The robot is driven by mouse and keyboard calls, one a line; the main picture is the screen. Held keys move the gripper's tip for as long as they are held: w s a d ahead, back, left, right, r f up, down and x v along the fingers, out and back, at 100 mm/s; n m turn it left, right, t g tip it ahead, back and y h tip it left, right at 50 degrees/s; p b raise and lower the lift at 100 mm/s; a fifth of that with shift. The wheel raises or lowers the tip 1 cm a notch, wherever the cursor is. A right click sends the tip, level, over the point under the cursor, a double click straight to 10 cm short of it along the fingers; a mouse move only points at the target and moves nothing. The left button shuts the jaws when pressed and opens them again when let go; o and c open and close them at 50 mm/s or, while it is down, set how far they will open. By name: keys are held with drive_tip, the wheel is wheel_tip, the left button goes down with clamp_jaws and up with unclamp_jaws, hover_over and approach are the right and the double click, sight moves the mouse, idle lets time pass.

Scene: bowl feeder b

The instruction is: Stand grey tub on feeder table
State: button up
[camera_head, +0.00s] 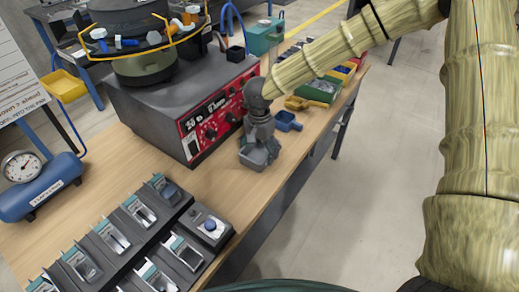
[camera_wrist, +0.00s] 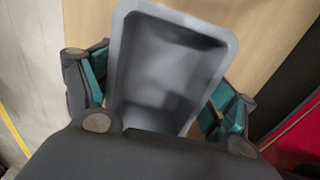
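The grey tub (camera_head: 257,157) is a small open box at the front edge side of the wooden feeder table (camera_head: 224,180), right of the feeder's control box. My gripper (camera_head: 257,139) reaches down onto it from above. In the wrist view the empty tub (camera_wrist: 168,70) faces the camera with its open top, between the two teal-padded fingers (camera_wrist: 160,95). The pads lie against its opposite side walls, so my gripper looks shut on it. The tub's underside is hidden, and I cannot tell whether it touches the table.
The control box (camera_head: 190,110) with a red panel carries the bowl feeder (camera_head: 145,50). A blue scoop-like tub (camera_head: 288,121) and a yellow one (camera_head: 305,103) lie just behind. Bare table lies left of the tub.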

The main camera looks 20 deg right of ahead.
sight(259, 157)
idle(0.4)
wheel_tip(259, 157, up, 12)
drive_tip(key=shift+r, duration=0.2)
idle(0.4)
